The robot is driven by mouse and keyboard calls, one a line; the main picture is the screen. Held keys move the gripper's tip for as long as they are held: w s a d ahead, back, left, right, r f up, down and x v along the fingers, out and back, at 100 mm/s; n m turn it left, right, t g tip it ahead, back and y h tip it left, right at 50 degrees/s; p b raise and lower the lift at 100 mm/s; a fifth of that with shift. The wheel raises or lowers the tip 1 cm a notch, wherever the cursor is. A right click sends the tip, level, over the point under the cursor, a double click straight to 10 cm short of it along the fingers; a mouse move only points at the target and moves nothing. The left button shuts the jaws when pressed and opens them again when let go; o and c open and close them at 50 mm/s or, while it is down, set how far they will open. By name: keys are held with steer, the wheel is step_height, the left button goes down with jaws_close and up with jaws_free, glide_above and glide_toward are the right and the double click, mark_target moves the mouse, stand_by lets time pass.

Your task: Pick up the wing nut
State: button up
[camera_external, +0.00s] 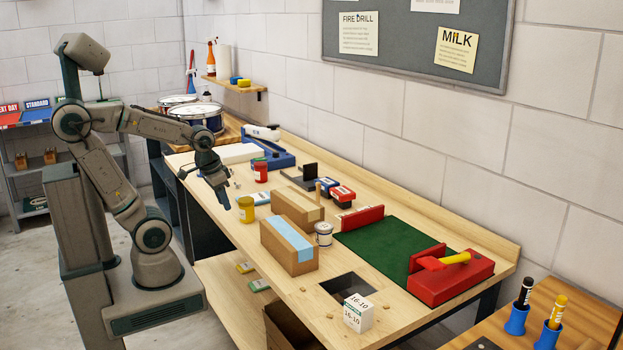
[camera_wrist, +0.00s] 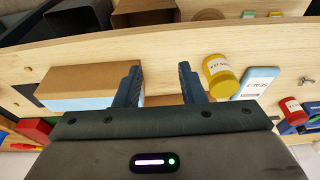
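A small grey metal piece, which looks like the wing nut (camera_wrist: 306,81), lies on the bench top near the right edge of the wrist view. It is too small there to make out its shape surely. In the external view small grey bits (camera_external: 236,184) show on the bench close to my gripper (camera_external: 222,196), left of the red jar. My gripper also shows in the wrist view (camera_wrist: 160,86), with its fingers apart and nothing held between them. It hangs above the bench, apart from the metal piece.
A yellow jar (camera_wrist: 218,76), a blue-and-white packet (camera_wrist: 259,82) and a red jar (camera_wrist: 292,108) stand or lie near my gripper. Cardboard boxes (camera_external: 289,247) stand further along the bench (camera_external: 419,204). A green mat (camera_external: 378,243) and red blocks lie beyond. A square opening (camera_external: 348,286) is near the front.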

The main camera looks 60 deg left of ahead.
steer(key=w+a+r+m+g+p, duration=0.1)
steer(key=w+a+r+m, duration=0.4)
steer(key=w+a, duration=0.45)
steer(key=w+a+r+m+g+p, duration=0.1)
steer(key=w+a+m, duration=0.25)
steer(key=a, duration=0.55)
steer(key=w+a+m, duration=0.2)
steer(key=w+a, duration=0.2)
steer(key=a, duration=0.5)
steer(key=s+a+f+m, duration=0.2)
steer(key=a, duration=0.5)
steer(key=s+a+f+m+g+p, duration=0.1)
steer(key=a+m, duration=0.2)
steer(key=a, duration=0.4)
steer(key=s+a+f+m, duration=0.2)
steer(key=a, duration=0.5)
steer(key=f, duration=0.7)
steer(key=shift+w+d+f+p, duration=0.1)
steer(key=shift+w+f+p, duration=0.2)
steer(key=shift+f+p, duration=0.85)
steer(key=shift+f, duration=1.95)
steer(key=shift+s, duration=0.1)
jaws_close()
